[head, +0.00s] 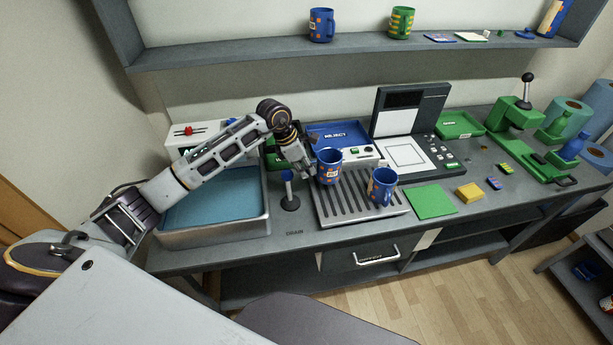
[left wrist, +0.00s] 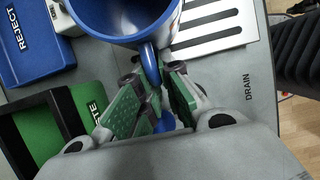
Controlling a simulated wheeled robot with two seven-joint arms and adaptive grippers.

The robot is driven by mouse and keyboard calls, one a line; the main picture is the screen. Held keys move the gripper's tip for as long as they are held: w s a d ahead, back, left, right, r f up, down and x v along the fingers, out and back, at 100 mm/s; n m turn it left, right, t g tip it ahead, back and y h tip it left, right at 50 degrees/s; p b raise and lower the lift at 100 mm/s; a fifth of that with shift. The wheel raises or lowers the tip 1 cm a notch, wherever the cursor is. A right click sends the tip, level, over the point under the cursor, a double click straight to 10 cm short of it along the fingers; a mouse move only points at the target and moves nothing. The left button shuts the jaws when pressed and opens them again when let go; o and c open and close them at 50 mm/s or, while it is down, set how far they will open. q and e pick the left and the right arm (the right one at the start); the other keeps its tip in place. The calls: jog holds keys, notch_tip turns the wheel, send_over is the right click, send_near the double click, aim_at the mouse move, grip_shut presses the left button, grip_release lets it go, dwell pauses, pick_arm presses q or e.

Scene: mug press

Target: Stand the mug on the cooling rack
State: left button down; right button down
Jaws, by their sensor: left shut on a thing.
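A blue mug with an orange pattern (head: 328,167) is upright at the back left part of the slatted metal cooling rack (head: 335,212). My left gripper (head: 308,168) comes from the left and is shut on this mug's handle. In the left wrist view the fingers (left wrist: 155,88) pinch the blue handle, and the mug (left wrist: 120,18) fills the top. I cannot tell whether its base touches the rack. A second similar blue mug (head: 382,186) stands on the right part of the rack. My right gripper is not in view.
A basin (head: 212,238) lies left of the rack, with a blue-topped post (head: 289,192) between. A blue REJECT tray (head: 338,134) is behind. A green mat (head: 431,201) and yellow block (head: 469,193) lie right. The rack's front left slats are clear.

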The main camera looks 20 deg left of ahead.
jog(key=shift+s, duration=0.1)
pick_arm(q)
jog(key=shift+f+p, duration=0.35)
jog(key=shift+f, duration=1.45)
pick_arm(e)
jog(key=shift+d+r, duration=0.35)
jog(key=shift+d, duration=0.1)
pick_arm(q)
jog(key=shift+f, duration=0.2)
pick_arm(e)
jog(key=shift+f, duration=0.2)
pick_arm(q)
jog(key=c, duration=1.6)
grip_release()
jog(key=shift+c, duration=0.2)
jog(key=shift+o, duration=0.4)
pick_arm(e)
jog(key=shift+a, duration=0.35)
pick_arm(q)
jog(key=shift+r, duration=0.2)
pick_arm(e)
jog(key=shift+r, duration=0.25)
